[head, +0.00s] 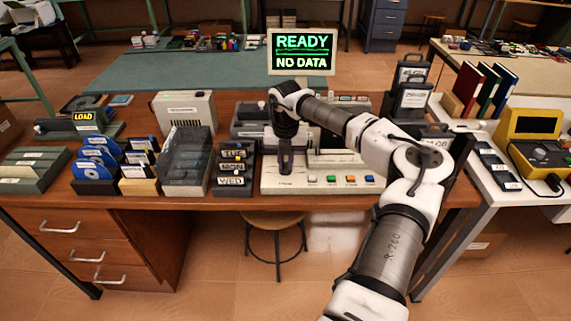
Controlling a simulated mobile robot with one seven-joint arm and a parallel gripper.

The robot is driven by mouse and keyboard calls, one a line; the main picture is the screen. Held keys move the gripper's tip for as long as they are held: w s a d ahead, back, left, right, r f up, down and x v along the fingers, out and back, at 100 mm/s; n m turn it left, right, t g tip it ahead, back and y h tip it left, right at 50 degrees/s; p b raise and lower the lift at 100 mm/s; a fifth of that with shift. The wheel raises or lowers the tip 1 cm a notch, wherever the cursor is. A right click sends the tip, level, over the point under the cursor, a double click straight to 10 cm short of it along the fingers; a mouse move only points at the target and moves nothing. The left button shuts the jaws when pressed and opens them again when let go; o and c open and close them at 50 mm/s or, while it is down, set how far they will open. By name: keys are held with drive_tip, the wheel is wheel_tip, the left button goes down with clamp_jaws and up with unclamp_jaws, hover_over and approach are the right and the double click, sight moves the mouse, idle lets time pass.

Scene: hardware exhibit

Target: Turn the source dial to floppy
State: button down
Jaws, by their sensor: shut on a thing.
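The pale console (345,187) stands at the front of the wooden desk, with a row of coloured buttons along its front. My gripper (285,168) points down over the left part of the console and is shut on the source dial. The dial itself is hidden behind the fingers, so its setting and its labels cannot be read.
Small dark label boxes (234,180) and a clear smoky case (187,163) stand close left of the console. Blue discs (93,170) are further left. Dark cartridges (410,98) stand behind my arm. A yellow device (530,128) sits on the right-hand table.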

sight(285, 165)
drive_tip(key=n+b, duration=0.2)
drive_tip(key=n, duration=0.4)
drive_tip(key=n+b, duration=0.1)
drive_tip(key=n, duration=0.5)
drive_tip(key=shift+r, duration=0.1)
idle(0.4)
drive_tip(key=c, duration=1.4)
unclamp_jaws()
drive_tip(key=shift+c, duration=0.2)
wheel_tip(285, 165, up, 14)
drive_tip(key=b, duration=0.2)
drive_tip(key=shift+b, duration=0.35)
